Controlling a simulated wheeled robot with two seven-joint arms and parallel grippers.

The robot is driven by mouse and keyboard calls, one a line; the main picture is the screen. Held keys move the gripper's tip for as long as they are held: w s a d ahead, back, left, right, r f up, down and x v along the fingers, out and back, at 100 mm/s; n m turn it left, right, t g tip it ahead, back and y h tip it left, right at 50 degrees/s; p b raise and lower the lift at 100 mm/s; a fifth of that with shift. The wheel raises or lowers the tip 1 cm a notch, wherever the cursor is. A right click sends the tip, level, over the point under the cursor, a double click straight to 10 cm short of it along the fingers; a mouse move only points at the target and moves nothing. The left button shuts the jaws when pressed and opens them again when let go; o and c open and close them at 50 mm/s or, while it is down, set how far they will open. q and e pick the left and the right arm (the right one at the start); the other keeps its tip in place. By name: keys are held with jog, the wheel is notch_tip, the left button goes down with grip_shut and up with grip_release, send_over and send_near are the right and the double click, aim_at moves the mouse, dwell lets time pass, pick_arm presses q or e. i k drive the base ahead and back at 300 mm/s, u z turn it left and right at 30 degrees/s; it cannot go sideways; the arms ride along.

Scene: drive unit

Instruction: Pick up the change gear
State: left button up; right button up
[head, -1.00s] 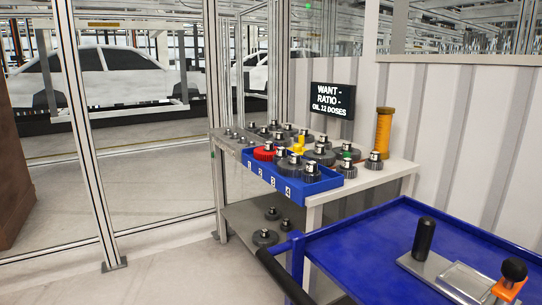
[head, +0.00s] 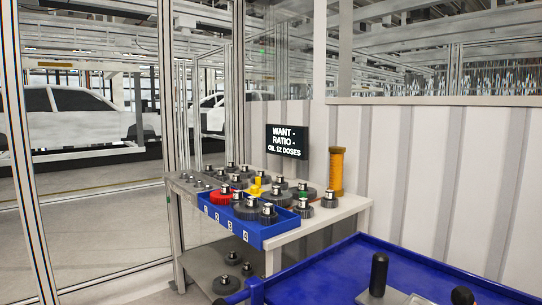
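Several grey gears with pale hubs stand on a table (head: 348,206) in the middle of the head view. Some sit in a blue tray (head: 262,235) with slots numbered 1 to 4, such as a grey gear (head: 268,215) near its right end. A red gear (head: 220,196) sits at the tray's left part. A gear with a green hub (head: 304,208) stands right of the tray. More gears (head: 227,284) lie on the lower shelf. I cannot tell which one is the change gear. Neither of my grippers is in view.
A blue cart top (head: 370,258) fills the lower right, with a black upright handle (head: 379,273) on a metal plate. An amber cylinder (head: 336,171) stands at the table's back. A dark sign (head: 287,141) reads "WANT - RATIO - OIL 12 DOSES". Floor shows at left.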

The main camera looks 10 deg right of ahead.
aim_at(226, 193)
jog(key=k, duration=0.55)
jog(key=u, duration=0.55)
jog(key=k, duration=1.25)
jog(key=u, duration=0.8)
jog(key=i, duration=2.25)
jog(key=z, duration=0.3)
jog(key=i, duration=2.2)
jog(key=z, duration=0.8)
